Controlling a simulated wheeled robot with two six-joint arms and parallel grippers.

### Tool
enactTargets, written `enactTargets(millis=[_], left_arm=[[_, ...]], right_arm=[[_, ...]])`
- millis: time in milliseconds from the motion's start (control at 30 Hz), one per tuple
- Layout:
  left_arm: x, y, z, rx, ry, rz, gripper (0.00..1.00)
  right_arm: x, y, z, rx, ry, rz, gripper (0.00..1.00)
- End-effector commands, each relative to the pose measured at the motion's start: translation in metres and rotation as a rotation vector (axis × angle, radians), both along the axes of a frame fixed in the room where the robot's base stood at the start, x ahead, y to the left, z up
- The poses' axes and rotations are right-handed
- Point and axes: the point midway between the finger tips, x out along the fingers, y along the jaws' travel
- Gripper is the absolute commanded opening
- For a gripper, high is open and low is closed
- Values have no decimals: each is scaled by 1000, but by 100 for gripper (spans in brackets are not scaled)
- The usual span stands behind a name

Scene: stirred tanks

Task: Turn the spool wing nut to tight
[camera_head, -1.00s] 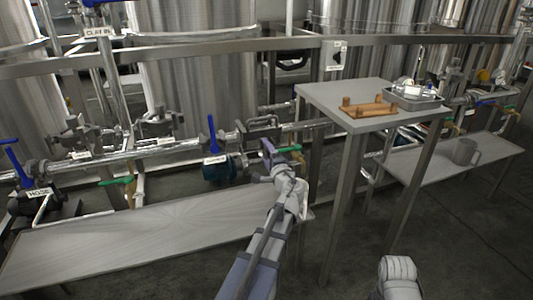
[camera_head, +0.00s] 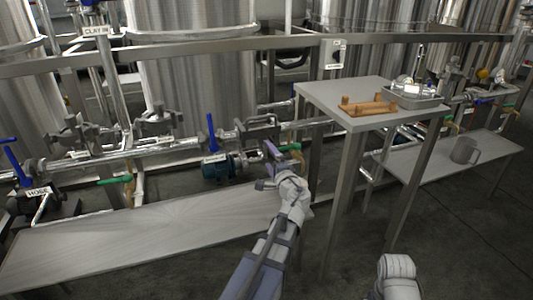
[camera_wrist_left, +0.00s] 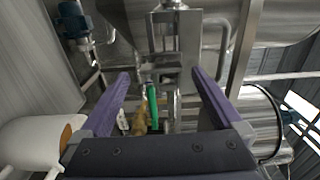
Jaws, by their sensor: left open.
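The metal spool fitting (camera_head: 258,130) sits in the pipe line behind the low bench, right of the blue-handled valve. Its clamp frame (camera_wrist_left: 166,68) also shows in the left wrist view, ahead between my fingertips. I cannot make out the wing nut itself or its angle. My left gripper (camera_head: 263,167) is open and empty, in front of and a little below the spool in the head view. In the left wrist view its two purple fingers (camera_wrist_left: 160,73) are spread wide, apart from the clamp. My right gripper is not in view.
A green handle (camera_wrist_left: 153,105) stands between my fingers, low in the wrist view. A blue valve handle (camera_head: 211,130) rises left of the spool. The low bench (camera_head: 130,235) is bare. A taller table (camera_head: 330,98) at right holds a wooden rack (camera_head: 368,106) and metal tray (camera_head: 415,103).

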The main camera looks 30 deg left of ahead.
Motion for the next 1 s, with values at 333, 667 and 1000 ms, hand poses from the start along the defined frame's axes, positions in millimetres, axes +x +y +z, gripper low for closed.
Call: enactTargets(millis=[333, 667, 1000], left_arm=[[-24, -28, 0, 0, 0, 0, 100], [-24, -29, 0, 0, 0, 1, 100], [2, 0, 0, 0, 0, 3, 100]], right_arm=[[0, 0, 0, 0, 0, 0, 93], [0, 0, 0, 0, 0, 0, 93], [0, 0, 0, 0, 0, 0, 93]])
